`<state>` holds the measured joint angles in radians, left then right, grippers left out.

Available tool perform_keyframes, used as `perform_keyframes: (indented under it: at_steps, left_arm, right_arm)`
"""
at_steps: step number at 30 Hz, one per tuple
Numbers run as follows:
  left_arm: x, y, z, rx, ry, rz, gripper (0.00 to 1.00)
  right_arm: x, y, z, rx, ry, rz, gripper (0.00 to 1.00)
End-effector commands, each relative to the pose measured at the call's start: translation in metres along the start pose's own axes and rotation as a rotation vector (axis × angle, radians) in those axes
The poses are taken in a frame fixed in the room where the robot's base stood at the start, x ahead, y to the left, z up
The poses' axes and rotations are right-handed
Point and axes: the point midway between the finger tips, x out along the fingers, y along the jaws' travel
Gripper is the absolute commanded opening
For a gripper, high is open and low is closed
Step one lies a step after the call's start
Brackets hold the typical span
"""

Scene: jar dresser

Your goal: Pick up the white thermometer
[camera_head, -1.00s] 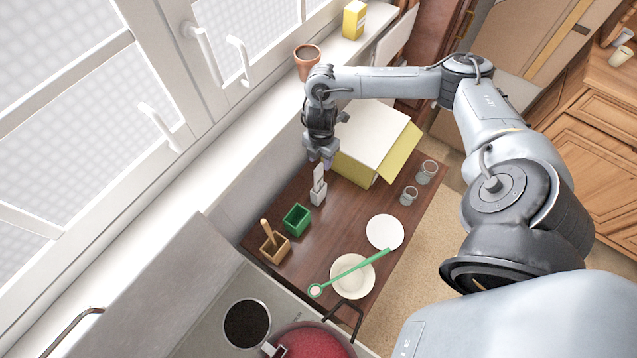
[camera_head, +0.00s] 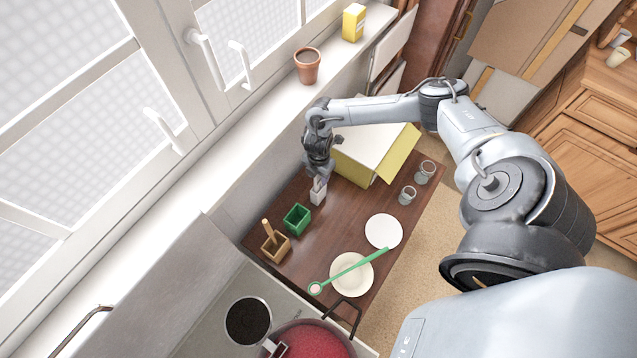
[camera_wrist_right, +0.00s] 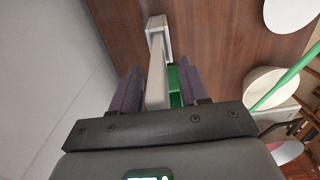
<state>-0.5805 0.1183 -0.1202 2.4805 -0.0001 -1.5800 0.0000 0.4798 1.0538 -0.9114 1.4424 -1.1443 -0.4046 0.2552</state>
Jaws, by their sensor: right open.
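The white thermometer (camera_wrist_right: 156,75) is a slim upright bar standing in a small white holder (camera_head: 317,197) on the dark wooden table (camera_head: 330,232). The holder also shows at the top of the right wrist view (camera_wrist_right: 157,24). My right gripper (camera_head: 319,178) points down over the holder and hides most of the thermometer in the head view. In the right wrist view the open fingers (camera_wrist_right: 158,88) stand on both sides of the thermometer, with gaps visible. My left gripper is not in view.
A green box (camera_head: 297,219) and a wooden holder with a pestle-like stick (camera_head: 275,245) stand nearby. A white-and-yellow box (camera_head: 366,150) is close behind the gripper. The wall is at the left.

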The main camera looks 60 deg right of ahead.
Motion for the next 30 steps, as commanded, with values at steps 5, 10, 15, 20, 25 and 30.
perform_keyframes:
  at_steps: [5, 10, 15, 20, 25, 30]
  left_arm:
    - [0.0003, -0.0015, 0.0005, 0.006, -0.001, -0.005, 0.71]
    - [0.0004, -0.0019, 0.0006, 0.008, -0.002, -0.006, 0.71]
    - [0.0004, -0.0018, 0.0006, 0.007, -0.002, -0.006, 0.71]
    - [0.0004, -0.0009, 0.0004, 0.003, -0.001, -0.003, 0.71]
    - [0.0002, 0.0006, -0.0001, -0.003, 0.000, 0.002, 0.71]
    - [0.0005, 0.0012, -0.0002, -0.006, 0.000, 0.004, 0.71]
  right_arm:
    - [0.0007, -0.0002, 0.0000, -0.001, 0.000, 0.000, 0.45]
    - [0.0005, -0.0002, 0.0001, -0.001, 0.000, 0.000, 0.25]
    - [0.0004, -0.0003, 0.0002, 0.000, 0.000, 0.000, 0.00]
    - [0.0003, -0.0003, 0.0002, 0.000, 0.000, 0.000, 0.00]
    - [0.0002, -0.0001, 0.0002, 0.000, 0.000, 0.000, 0.00]
    - [-0.0017, 0.0001, 0.0004, 0.000, 0.000, 0.000, 0.00]
